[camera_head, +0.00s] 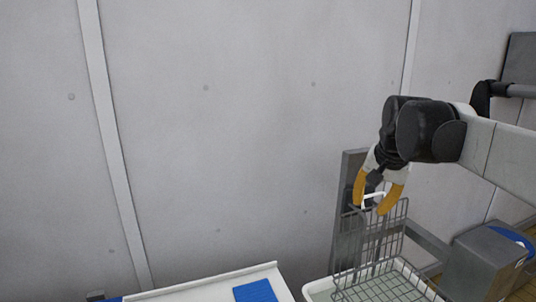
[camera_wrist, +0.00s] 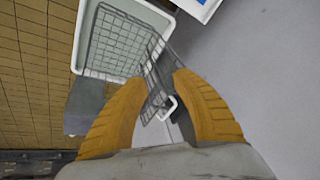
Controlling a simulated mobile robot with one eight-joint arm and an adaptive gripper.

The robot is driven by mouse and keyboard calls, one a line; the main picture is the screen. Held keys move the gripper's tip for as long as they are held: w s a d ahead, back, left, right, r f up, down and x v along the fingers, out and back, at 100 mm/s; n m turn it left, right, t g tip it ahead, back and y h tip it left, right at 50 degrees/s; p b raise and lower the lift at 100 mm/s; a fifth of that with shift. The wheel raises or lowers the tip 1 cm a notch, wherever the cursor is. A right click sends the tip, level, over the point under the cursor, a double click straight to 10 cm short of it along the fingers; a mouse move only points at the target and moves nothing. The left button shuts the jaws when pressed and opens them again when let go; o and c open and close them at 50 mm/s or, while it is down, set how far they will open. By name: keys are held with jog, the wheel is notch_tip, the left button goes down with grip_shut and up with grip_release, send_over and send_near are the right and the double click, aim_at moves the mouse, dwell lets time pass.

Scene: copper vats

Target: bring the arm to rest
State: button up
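My gripper (camera_head: 370,207) has two yellow fingers and hangs pointing down at the right of the head view. In the wrist view my gripper (camera_wrist: 163,77) has its fingers spread, with a clear gap between the tips. A small white handle (camera_head: 373,199) on a grey wire rack lies between the fingers. The handle also shows in the wrist view (camera_wrist: 168,109), and neither finger visibly grips it. The wire rack (camera_head: 370,244) stands upright under my gripper. Its mesh also shows in the wrist view (camera_wrist: 112,48).
The rack meets a white tray (camera_head: 433,292) at the lower right. A second white tray (camera_head: 190,288) with a blue item (camera_head: 255,291) is at the bottom middle. A grey box (camera_head: 480,262) stands at the right. Pale wall panels (camera_head: 230,130) fill the back; the left side is clear.

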jog(key=s+a+f+n+t+b, duration=0.1)
jog(key=s+a+f+n+b, duration=0.1)
jog(key=s+f, duration=0.9)
jog(key=s+a+f+n+t+b, duration=0.1)
jog(key=s+a+f+n+b, duration=0.2)
jog(key=s+f, duration=0.8)
jog(key=s+n+b, duration=0.1)
jog(key=b, duration=0.1)
jog(key=shift+a+f+t+b, duration=0.3)
jog(key=shift+f, duration=0.05)
